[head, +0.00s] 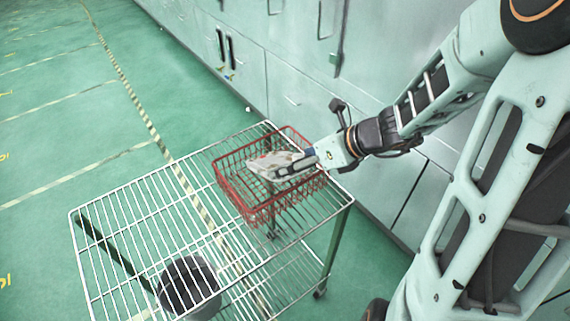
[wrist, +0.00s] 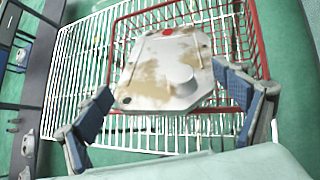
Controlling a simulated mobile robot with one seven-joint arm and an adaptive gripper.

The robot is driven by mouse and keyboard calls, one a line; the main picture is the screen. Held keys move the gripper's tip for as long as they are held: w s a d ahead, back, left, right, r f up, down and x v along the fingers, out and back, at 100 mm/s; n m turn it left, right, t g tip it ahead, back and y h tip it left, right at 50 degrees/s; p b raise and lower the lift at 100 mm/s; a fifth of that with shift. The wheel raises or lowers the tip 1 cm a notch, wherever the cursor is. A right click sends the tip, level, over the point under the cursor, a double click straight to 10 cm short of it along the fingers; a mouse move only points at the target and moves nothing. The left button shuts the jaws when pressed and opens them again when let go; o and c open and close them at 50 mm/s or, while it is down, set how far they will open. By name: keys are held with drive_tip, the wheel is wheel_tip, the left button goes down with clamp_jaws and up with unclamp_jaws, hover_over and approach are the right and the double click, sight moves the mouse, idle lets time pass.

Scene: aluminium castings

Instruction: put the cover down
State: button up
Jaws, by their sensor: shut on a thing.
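The cover (head: 268,168) is a pale, flat metal casting with brown stains, a red mark and a raised round boss. In the wrist view the cover (wrist: 170,72) lies between the two blue-padded fingers of my gripper (head: 300,162), which is shut on it. The cover is within the outline of a red wire basket (head: 252,212), near the height of its rim. I cannot tell whether it touches the basket. The red basket (wrist: 262,45) also shows behind the cover in the wrist view. The fingers hide part of the cover in the head view.
The basket stands on the top shelf of a white wire cart (head: 130,225), at its far right end. The rest of that shelf looks clear. A dark grey bin (head: 188,285) shows below, through the wires. Pale green cabinets (head: 290,70) stand close behind.

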drive_tip(key=x, duration=0.2)
drive_tip(key=shift+w+f, duration=0.3)
drive_tip(key=shift+f, duration=0.05)
drive_tip(key=shift+w+a+f+b, duration=0.15)
drive_tip(key=shift+f+b, duration=0.2)
drive_tip(key=shift+f, duration=0.6)
drive_tip(key=shift+w+a+f+b, duration=0.1)
drive_tip(key=shift+f+b, duration=0.25)
drive_tip(key=shift+f, duration=0.55)
drive_tip(key=shift+f, duration=0.15)
drive_tip(key=o, duration=1.3)
drive_tip(key=shift+s, duration=0.1)
drive_tip(key=shift+c, duration=0.2)
drive_tip(key=shift+d+r, duration=0.15)
drive_tip(key=shift+r, duration=0.15)
drive_tip(key=p+v, duration=0.2)
drive_tip(key=v, duration=0.9)
drive_tip(key=shift+s+r, duration=0.15)
drive_tip(key=shift+s, duration=0.05)
drive_tip(key=shift+d, duration=0.15)
